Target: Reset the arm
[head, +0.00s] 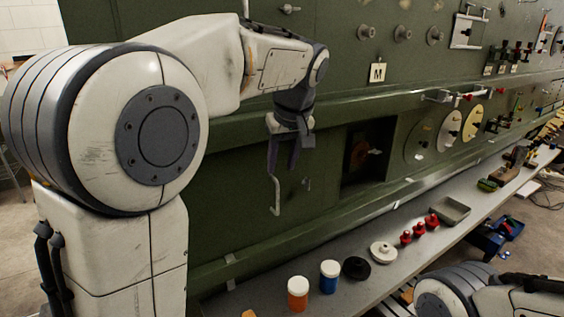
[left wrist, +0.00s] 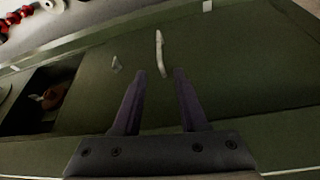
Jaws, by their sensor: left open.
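My left gripper (head: 284,155) hangs in front of the green fuselage panel (head: 240,205), pointing down, open and with nothing between its fingers. Its two dark fingers also show in the left wrist view (left wrist: 160,85), spread apart. A pale hooked handle (head: 275,195) is on the panel just below the fingertips. In the left wrist view the handle (left wrist: 160,50) lies beyond the gap between the fingers; I cannot tell the exact distance. My left arm fills the left of the head view. My right gripper is not seen; only part of my right arm shows at the lower right.
A recessed opening (head: 368,153) is right of the gripper. On the grey shelf (head: 340,297) below stand an orange jar (head: 298,292), a blue jar (head: 329,275), a black disc (head: 356,268), a white disc (head: 383,252), red pieces (head: 419,230) and a tray (head: 450,211). Dials and knobs line the panel.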

